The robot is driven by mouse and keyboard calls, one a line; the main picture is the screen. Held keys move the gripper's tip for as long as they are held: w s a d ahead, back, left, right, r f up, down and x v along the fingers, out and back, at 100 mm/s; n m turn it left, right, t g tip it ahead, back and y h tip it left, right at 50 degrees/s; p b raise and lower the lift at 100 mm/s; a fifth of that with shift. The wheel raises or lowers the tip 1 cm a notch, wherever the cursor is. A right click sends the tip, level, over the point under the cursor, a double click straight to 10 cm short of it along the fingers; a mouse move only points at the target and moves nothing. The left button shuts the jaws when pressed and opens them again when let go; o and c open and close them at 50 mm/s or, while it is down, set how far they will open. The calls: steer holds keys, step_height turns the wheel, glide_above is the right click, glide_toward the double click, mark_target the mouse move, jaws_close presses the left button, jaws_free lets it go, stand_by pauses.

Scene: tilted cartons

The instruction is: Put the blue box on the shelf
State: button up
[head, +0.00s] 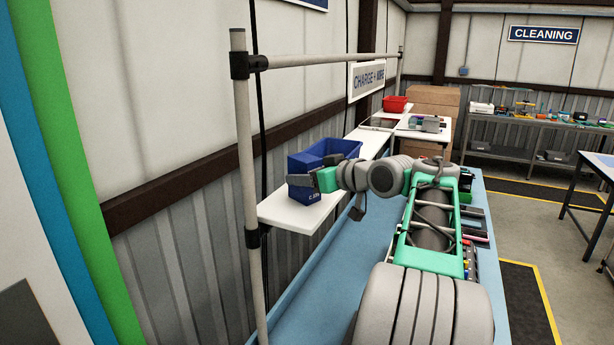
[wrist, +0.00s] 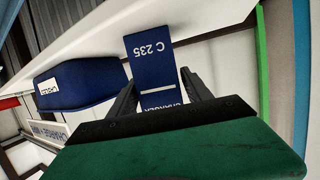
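The blue box, marked "C 235", shows in the wrist view (wrist: 150,50) between my two fingers, which meet its sides. In the head view (head: 303,194) only a small dark blue part with white lettering shows below my gripper (head: 303,180). My gripper also shows in the wrist view (wrist: 160,90) and appears shut on the box. The white shelf (head: 290,216) is a long board along the wall. The box is over its near end; I cannot tell whether it touches the board. My gripper hides much of the box in the head view.
A larger open blue bin (head: 338,147) stands on the shelf just behind my gripper; it also shows in the wrist view (wrist: 80,83). A grey post (head: 245,150) rises by the shelf's near end. A red bin (head: 396,104) stands farther back. A blue surface (head: 340,270) lies below.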

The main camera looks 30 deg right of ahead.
steer(key=shift+o, duration=0.8)
